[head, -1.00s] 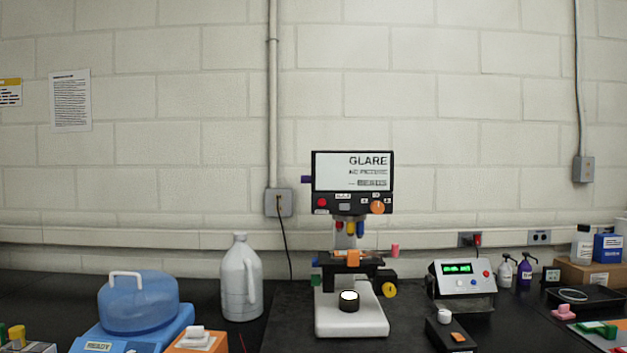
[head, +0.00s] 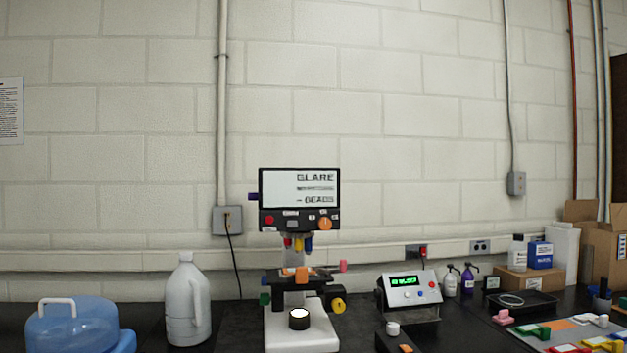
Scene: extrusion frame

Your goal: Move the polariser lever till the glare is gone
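The microscope (head: 302,338) stands on the dark bench, a little left of the middle of the head view. Its screen (head: 299,189) reads GLARE in large letters, with smaller lines below that are hard to read. A purple peg (head: 253,196) sticks out from the left side of the screen housing, and a pink tab (head: 343,266) sticks out to the right near the stage. I cannot tell which part is the polariser lever. An orange knob (head: 325,224) is under the screen. Neither of my grippers shows in the head view.
Bottles, cartons (head: 516,283) and small coloured blocks crowd the far right.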

